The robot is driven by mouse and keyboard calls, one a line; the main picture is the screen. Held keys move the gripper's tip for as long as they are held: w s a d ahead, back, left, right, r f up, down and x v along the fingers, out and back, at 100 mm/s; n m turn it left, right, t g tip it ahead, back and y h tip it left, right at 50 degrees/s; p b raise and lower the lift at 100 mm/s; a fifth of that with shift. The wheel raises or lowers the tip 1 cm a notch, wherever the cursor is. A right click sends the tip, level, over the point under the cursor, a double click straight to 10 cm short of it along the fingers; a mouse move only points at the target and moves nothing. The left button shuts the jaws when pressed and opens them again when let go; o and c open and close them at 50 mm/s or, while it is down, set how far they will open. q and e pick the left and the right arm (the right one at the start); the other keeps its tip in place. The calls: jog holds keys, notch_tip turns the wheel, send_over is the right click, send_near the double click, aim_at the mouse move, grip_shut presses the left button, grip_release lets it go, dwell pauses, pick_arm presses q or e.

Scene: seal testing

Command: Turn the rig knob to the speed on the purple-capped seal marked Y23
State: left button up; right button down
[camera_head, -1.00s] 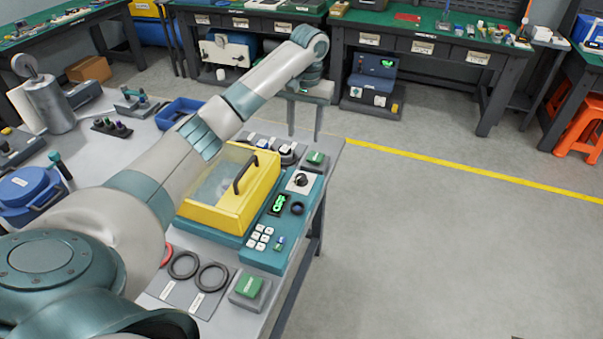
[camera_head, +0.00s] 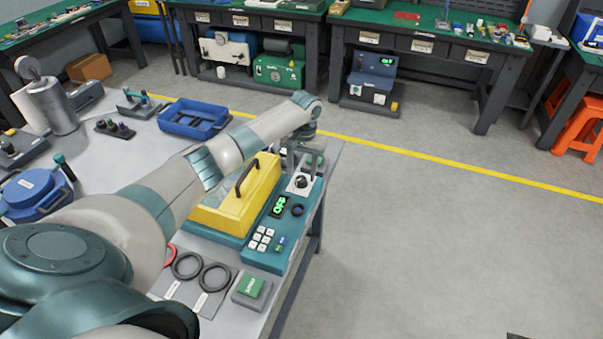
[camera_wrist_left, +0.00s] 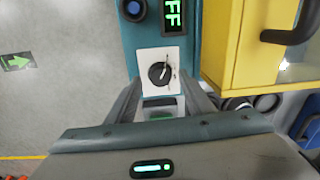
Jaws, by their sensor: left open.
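The rig knob (camera_head: 302,181) is a black dial on a white plate at the far right end of the teal rig panel. In the left wrist view the knob (camera_wrist_left: 160,73) shows a light pointer line and small marks too small to read. My left gripper (camera_head: 303,160) is open just beyond and above the knob. In the wrist view its fingers (camera_wrist_left: 165,93) stand apart, with the knob just ahead of them, not gripped. A small rack (camera_head: 113,130) holds dark pieces, one with a purple cap (camera_head: 123,126); I cannot read any marking. My right gripper is not in view.
A green-lit display (camera_head: 279,206) sits beside the knob, and its visible letters (camera_wrist_left: 173,14) end in "FF". The yellow rig cover (camera_head: 262,185) with a black handle stands close by. A blue tray (camera_head: 192,119) is behind my arm. The floor right of the table is clear.

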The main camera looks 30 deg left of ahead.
aim_at(301, 181)
pick_arm(q)
notch_tip(301, 181, down, 2)
jog(key=shift+f, duration=0.1)
dwell(0.4)
jog(key=c, duration=1.1)
jog(key=shift+o, duration=0.2)
jog(key=shift+m+p, duration=0.4)
jog(key=m+p, duration=0.1)
jog(key=m, duration=0.2)
jog(key=shift+a, duration=0.1)
jog(key=shift+m+p, duration=0.5)
jog(key=shift+m, duration=1.5)
